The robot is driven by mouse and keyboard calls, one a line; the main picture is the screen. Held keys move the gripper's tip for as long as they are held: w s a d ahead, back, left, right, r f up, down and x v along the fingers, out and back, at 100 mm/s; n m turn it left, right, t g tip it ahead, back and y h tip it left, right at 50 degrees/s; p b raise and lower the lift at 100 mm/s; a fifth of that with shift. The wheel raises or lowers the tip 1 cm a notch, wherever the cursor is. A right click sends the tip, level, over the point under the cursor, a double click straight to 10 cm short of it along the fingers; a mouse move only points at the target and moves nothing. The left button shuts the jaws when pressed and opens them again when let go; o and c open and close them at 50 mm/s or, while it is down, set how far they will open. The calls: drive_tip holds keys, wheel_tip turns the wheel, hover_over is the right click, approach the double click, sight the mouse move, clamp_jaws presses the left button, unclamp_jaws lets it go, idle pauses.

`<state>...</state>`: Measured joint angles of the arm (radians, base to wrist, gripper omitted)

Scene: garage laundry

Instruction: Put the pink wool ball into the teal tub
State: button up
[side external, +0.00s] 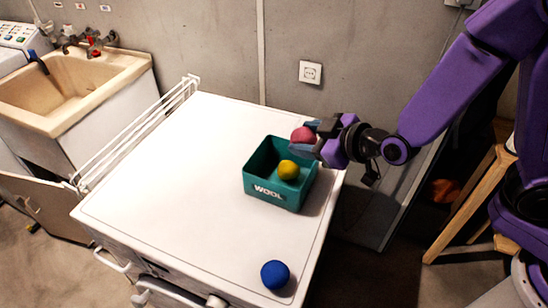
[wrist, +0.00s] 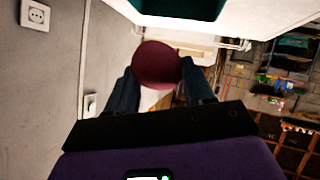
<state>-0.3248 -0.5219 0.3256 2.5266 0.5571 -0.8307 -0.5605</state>
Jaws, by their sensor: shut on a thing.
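The pink wool ball (side external: 303,135) is held between the fingers of my gripper (side external: 308,140), above the right back part of the teal tub. In the wrist view the ball (wrist: 156,66) shows dark pink between the two fingertips of my gripper (wrist: 160,80). The teal tub (side external: 268,192), marked "WOOL", stands on the white top and holds a yellow ball (side external: 288,170). A dark part of the tub (wrist: 180,8) shows at the top of the wrist view. The gripper hides some of the tub's back right rim.
A blue ball (side external: 275,274) lies near the front right edge of the white top (side external: 170,190). The left of the top is clear. A sink (side external: 70,85) stands at the left, and a wall with a socket (side external: 310,72) is behind.

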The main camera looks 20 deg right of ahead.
drive_tip(key=shift+w+a+f, duration=0.75)
drive_tip(key=shift+w+f, duration=0.45)
drive_tip(key=shift+f, duration=0.55)
drive_tip(key=shift+w+a+f, duration=0.75)
drive_tip(key=shift+w+f, duration=0.4)
drive_tip(key=shift+f, duration=0.6)
drive_tip(key=shift+w+a+f, duration=0.75)
drive_tip(key=shift+w+f, duration=0.45)
drive_tip(key=shift+f, duration=0.55)
drive_tip(key=shift+f, duration=0.25)
drive_tip(key=shift+f, duration=0.35)
drive_tip(key=o, duration=1)
